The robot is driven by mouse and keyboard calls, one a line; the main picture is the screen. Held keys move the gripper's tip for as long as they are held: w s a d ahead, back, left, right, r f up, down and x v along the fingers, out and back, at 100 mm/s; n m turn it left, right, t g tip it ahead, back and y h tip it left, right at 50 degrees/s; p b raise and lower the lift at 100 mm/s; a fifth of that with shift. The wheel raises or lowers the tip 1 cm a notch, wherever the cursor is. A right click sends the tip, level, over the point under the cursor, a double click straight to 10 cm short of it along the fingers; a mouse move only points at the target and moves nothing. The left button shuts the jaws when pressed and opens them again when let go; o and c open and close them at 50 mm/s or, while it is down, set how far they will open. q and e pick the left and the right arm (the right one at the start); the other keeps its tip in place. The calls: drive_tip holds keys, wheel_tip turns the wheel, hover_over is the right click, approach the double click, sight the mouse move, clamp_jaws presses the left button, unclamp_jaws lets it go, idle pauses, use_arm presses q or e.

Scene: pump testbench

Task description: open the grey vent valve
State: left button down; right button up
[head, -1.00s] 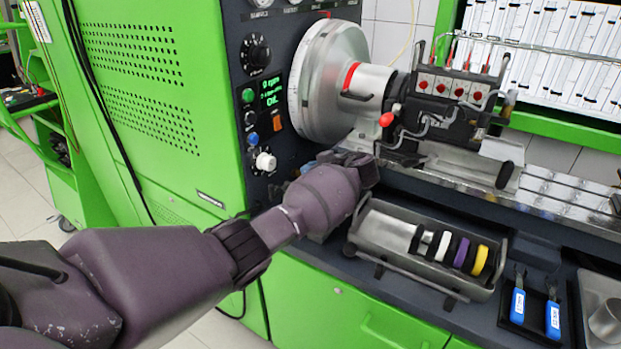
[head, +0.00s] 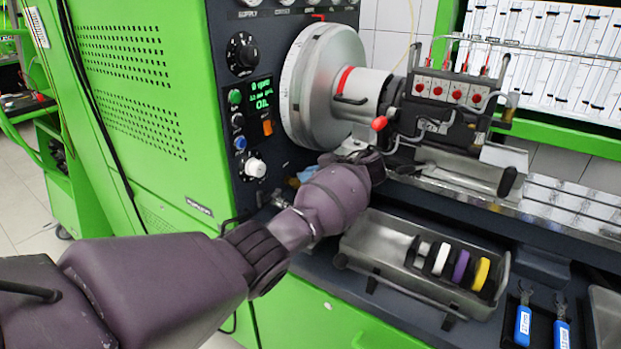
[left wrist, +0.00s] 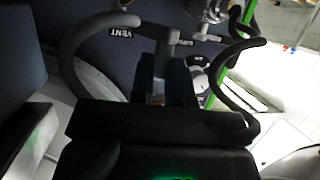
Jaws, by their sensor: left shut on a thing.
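The grey vent valve handle (left wrist: 163,55) shows in the left wrist view as a T-shaped lever in front of the dark panel, beside a VENT label (left wrist: 124,33). My left gripper (left wrist: 195,35) has its curved dark fingers on either side of the handle, and it is shut on it. The left fingertip meets the left end of the handle's crossbar; the contact on the right is unclear. In the head view my left gripper (head: 365,163) is at the bench front below the large grey disc, and my wrist hides the valve there. My right gripper is in neither current view.
A metal tray (head: 375,244) with coloured rings stands to the right of my left wrist. Blue-handled tools (head: 523,325) lie farther right. The grey disc (head: 325,85) and the pump block with its red knob (head: 379,123) are above and behind the gripper.

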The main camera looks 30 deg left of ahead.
idle(0.3)
use_arm(q)
drive_tip(key=c, duration=1.1)
unclamp_jaws()
drive_tip(key=shift+d, duration=0.1)
